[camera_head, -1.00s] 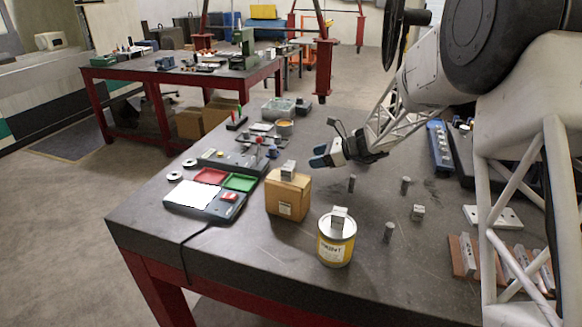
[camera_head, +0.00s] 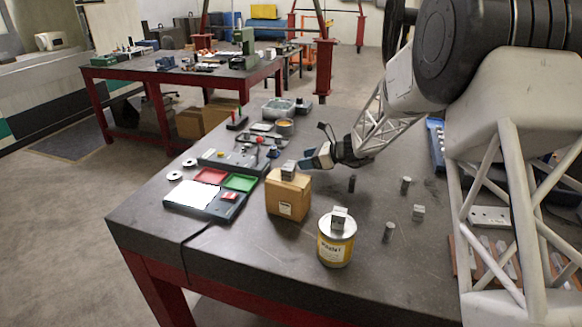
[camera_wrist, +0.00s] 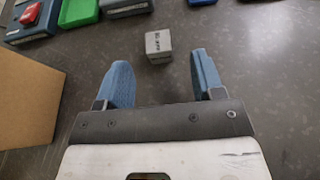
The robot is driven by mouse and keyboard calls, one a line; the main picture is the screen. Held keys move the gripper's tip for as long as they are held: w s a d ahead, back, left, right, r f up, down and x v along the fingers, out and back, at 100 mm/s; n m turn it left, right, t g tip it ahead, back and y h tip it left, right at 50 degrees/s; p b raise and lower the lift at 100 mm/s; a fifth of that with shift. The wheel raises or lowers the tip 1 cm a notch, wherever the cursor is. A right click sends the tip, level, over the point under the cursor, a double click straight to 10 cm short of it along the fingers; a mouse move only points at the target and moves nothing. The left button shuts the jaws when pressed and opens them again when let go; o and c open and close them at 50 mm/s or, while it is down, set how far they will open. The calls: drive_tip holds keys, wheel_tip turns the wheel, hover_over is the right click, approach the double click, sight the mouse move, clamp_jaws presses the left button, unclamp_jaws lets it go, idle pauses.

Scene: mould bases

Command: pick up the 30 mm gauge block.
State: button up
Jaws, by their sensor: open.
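A small grey block (camera_wrist: 158,46) with dark marking stands on the dark tabletop in the wrist view, just beyond and between my fingertips. The marking is too small to read surely, so I cannot confirm its size. My gripper (camera_wrist: 162,70) is open, its two blue fingers apart with nothing between them. In the head view my gripper (camera_head: 306,162) is behind the cardboard box, and I cannot make this block out there. Other grey blocks show in the head view: one on the box (camera_head: 288,170), one on the paint can (camera_head: 338,218), one on the table (camera_head: 418,212).
The cardboard box (camera_wrist: 25,95) is close on the left in the wrist view; it also shows in the head view (camera_head: 287,197). The yellow paint can (camera_head: 335,247) and small grey cylinders (camera_head: 388,232) stand nearby. Red (camera_head: 211,175) and green (camera_head: 239,182) trays lie left.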

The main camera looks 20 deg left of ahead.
sight(292, 163)
drive_tip(key=shift+a+f, duration=0.1)
drive_tip(key=shift+a, duration=0.1)
drive_tip(key=shift+x, duration=2.5)
drive_tip(key=shift+s, duration=0.15)
drive_tip(key=c, duration=1.1)
wheel_tip(292, 163, up, 28)
drive_tip(key=shift+r, duration=0.1)
